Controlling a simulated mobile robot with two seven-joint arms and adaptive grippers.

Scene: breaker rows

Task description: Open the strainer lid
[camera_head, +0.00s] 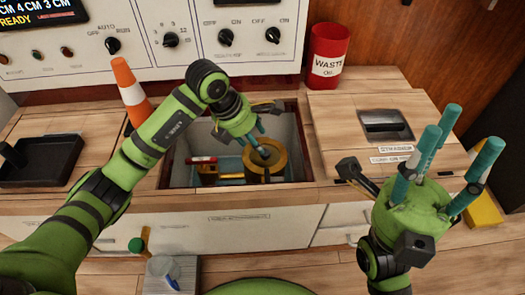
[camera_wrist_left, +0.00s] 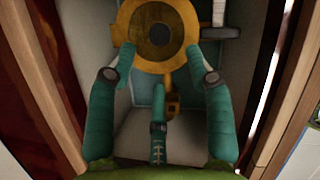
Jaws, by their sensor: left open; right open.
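A round brass strainer lid (camera_head: 268,156) sits on a brass body inside the open bay in the counter. It also shows in the left wrist view (camera_wrist_left: 157,22), with a darker centre disc. My left gripper (camera_head: 256,143) reaches down into the bay above the brass piece. In the left wrist view its teal fingers (camera_wrist_left: 160,62) are spread at the near edge of the brass ring; whether they touch it I cannot tell.
The bay's pale walls (camera_head: 299,140) surround the left gripper closely. A red-handled part (camera_head: 203,160) sits left of the brass piece. An orange cone (camera_head: 131,85), black tray (camera_head: 42,160) and red waste bin (camera_head: 326,55) stand around.

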